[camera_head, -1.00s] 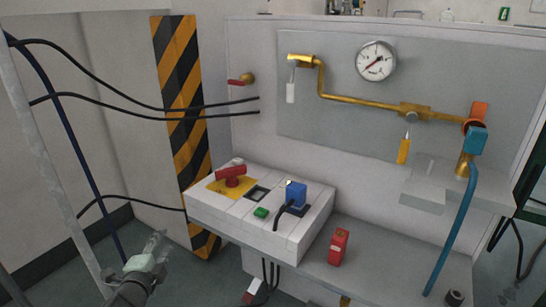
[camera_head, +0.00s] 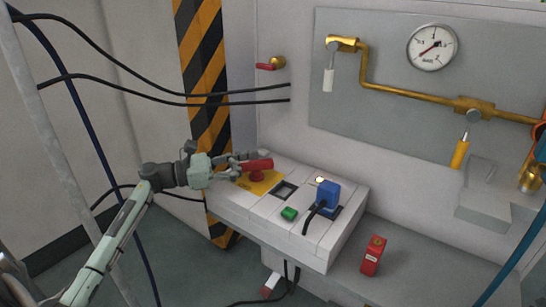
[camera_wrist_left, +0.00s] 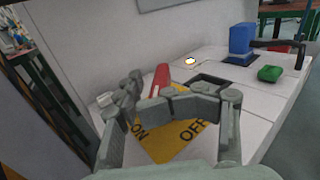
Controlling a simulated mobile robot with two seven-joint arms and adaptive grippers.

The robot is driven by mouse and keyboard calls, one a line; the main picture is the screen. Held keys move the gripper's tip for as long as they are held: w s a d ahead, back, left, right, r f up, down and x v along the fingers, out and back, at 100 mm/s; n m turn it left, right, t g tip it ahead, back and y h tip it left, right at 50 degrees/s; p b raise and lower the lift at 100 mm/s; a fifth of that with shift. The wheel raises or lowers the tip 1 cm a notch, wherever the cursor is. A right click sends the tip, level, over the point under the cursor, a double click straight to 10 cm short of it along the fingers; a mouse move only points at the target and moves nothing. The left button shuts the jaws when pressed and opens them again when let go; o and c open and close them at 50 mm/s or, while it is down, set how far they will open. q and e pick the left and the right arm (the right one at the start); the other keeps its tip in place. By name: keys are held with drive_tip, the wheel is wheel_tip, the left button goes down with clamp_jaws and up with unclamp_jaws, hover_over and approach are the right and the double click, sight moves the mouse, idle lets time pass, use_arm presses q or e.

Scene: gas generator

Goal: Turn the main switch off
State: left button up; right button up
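The main switch is a red handle (camera_head: 258,164) on a yellow plate (camera_head: 262,184), at the left end of the white control box. In the left wrist view the red handle (camera_wrist_left: 161,76) shows just beyond my fingers, above the yellow plate (camera_wrist_left: 168,146) with the words ON and OFF. My left gripper (camera_head: 238,164) is at the handle's left end. In the left wrist view its fingers (camera_wrist_left: 147,97) are bent inward, with the tips close together near the handle. Whether they grip it cannot be told. My right gripper is not in view.
A red block (camera_head: 373,257) stands on the lower shelf. Black cables cross the wall at the left.

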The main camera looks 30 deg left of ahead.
sight(271, 158)
use_arm(q)
drive_tip(key=x, duration=0.5)
drive_tip(key=shift+w+d+p, duration=0.2)
drive_tip(key=shift+w+p, duration=0.05)
drive_tip(key=shift+p, duration=0.1)
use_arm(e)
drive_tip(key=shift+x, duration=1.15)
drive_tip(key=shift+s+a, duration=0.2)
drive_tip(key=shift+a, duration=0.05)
use_arm(q)
clamp_jaws()
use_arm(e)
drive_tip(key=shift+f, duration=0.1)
use_arm(q)
drive_tip(key=shift+f, duration=0.2)
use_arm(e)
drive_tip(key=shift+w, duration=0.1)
